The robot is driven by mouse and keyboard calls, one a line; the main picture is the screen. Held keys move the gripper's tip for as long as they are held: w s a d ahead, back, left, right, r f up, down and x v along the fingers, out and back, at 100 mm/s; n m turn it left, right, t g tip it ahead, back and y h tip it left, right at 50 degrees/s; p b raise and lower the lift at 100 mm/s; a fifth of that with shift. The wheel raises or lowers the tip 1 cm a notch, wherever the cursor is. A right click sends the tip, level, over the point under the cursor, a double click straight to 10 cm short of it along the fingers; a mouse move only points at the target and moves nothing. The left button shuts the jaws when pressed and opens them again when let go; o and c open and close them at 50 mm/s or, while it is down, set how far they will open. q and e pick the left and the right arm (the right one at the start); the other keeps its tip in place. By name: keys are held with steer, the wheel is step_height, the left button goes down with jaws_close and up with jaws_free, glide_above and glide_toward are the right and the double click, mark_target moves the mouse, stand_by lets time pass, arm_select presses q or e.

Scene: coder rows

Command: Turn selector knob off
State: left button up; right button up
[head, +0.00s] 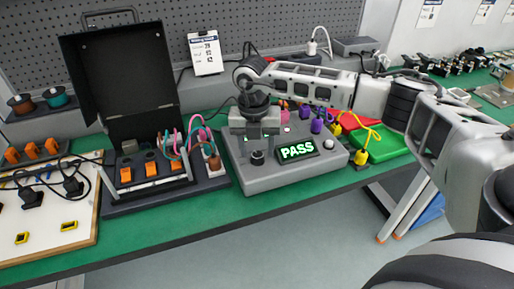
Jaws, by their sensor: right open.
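A grey test box (290,179) stands on the green bench with a lit display (297,151) reading PASS. A black selector knob (257,158) is on its top at the left, beside the display. Which way the knob points is too small to tell. My right gripper (256,144) is open and points down just above and behind the knob. I cannot tell whether its fingers touch the knob. The gripper hides the back left part of the box top. My left gripper is not in view.
A white button (328,144) sits right of the display. An open black case (122,88) with orange parts and cables stands to the left. A green tray (382,144) and coloured connectors lie to the right, below my right arm. The bench front edge (250,216) is clear.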

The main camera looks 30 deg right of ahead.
steer(key=shift+f, duration=0.55)
steer(key=c, duration=1)
steer(key=shift+o, duration=0.2)
